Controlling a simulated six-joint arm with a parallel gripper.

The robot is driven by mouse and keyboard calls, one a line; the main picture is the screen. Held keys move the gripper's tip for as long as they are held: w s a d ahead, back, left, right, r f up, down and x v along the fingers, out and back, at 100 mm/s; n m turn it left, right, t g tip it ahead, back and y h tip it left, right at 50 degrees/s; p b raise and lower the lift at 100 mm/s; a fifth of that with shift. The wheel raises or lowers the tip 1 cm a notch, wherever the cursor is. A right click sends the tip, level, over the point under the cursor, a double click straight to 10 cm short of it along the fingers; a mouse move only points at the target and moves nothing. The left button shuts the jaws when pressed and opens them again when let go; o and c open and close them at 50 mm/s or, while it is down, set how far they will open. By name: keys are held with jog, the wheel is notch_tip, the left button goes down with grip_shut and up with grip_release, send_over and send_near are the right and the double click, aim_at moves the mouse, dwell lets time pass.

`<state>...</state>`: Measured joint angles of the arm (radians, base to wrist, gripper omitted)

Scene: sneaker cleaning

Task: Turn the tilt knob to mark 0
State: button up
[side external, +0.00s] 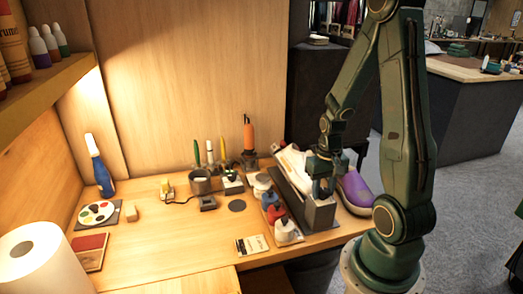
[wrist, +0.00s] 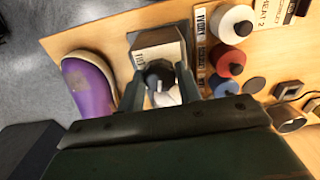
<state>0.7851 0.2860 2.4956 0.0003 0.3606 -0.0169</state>
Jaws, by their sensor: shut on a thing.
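A grey stand (side external: 320,214) at the table's right edge carries a white sneaker (side external: 290,160), tilted on it. My gripper (side external: 321,186) is over the stand's near end, in front of the sneaker. In the wrist view my gripper (wrist: 160,88) points at that end, and its fingers are shut on the dark tilt knob (wrist: 156,74). A pale labelled block face (wrist: 156,46) lies just beyond the knob. The knob is mostly hidden by my fingers in the side view. I cannot read mark 0 or the knob's pointer.
A purple shoe (side external: 357,190) stands close to the right of the stand. White, red and blue paint pots (side external: 272,214) line its left side. A label card (side external: 252,244) lies in front. The table's middle (side external: 180,235) is clear. A paper roll (side external: 40,262) stands front left.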

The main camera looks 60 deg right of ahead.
jog(key=shift+n, duration=1.9)
jog(key=shift+n, duration=2)
jog(key=shift+w, duration=0.1)
jog(key=shift+n, duration=2.1)
